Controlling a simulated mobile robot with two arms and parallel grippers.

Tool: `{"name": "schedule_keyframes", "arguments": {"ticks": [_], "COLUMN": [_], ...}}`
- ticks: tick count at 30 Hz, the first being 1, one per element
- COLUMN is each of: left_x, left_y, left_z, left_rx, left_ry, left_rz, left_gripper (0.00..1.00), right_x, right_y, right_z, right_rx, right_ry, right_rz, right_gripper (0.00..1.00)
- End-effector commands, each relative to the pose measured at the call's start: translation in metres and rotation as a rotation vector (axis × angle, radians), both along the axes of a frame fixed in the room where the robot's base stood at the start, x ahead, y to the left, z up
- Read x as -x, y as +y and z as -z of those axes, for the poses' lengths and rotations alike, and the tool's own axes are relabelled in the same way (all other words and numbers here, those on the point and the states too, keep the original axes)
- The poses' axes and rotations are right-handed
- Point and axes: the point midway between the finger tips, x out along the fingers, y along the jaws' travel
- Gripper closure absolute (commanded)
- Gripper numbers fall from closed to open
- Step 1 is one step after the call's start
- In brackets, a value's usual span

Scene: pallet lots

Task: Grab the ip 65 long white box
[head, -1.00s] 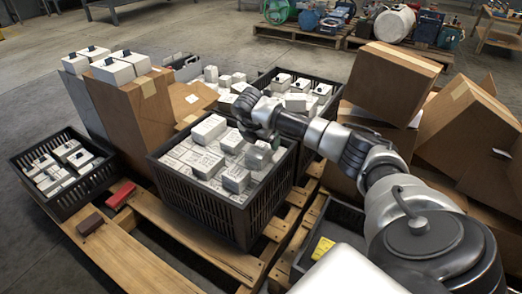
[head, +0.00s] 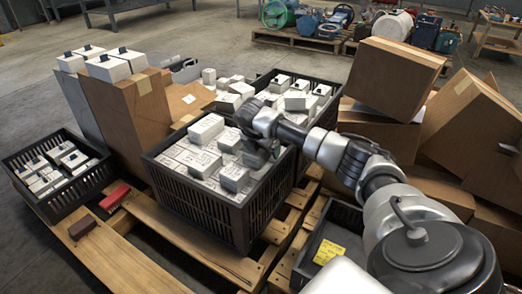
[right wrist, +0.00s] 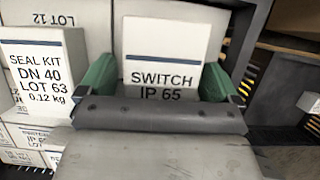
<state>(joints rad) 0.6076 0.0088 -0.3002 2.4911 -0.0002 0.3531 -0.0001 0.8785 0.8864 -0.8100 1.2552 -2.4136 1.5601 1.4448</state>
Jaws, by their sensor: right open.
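In the right wrist view a white box (right wrist: 163,52) has a dark stripe and reads SWITCH IP 65. My right gripper (right wrist: 157,80) is open, with one green finger at each side of this box. I cannot tell whether the fingers touch it. The gripper's body hides the box's lower part. In the head view my right gripper (head: 256,148) is over the right side of the black crate (head: 200,205) of white boxes. It hides what is right under it there. My left gripper is not in view.
A white SEAL KIT DN 40 box (right wrist: 42,75) stands left of the switch box. Another crate (head: 322,112) of white boxes stands behind. Brown cartons (head: 395,78) stand at the right. A small crate (head: 28,195) and a red block (head: 115,196) are at the left.

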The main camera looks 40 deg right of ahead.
Motion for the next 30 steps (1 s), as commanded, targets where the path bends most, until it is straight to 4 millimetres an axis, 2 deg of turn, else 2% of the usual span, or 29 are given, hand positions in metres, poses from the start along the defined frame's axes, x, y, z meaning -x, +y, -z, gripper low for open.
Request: {"name": "schedule_keyframes", "arguments": {"ticks": [4, 16, 25, 30], "left_x": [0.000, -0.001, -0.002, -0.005], "left_y": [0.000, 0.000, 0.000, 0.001], "left_z": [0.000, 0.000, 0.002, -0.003], "left_rx": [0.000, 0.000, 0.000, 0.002], "left_ry": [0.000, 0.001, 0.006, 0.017], "left_rz": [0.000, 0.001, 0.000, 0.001], "left_gripper": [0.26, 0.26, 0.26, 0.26], "right_x": [0.000, 0.000, 0.000, 0.000], "right_y": [0.000, 0.000, 0.000, 0.000], "right_z": [0.002, 0.002, 0.000, -0.014], "right_rx": [0.000, -0.001, 0.000, -0.001], "right_ry": [0.001, 0.002, -0.001, -0.002], "right_rz": [0.000, -0.001, 0.000, 0.000], "right_gripper": [0.08, 0.69, 0.69, 0.69]}}
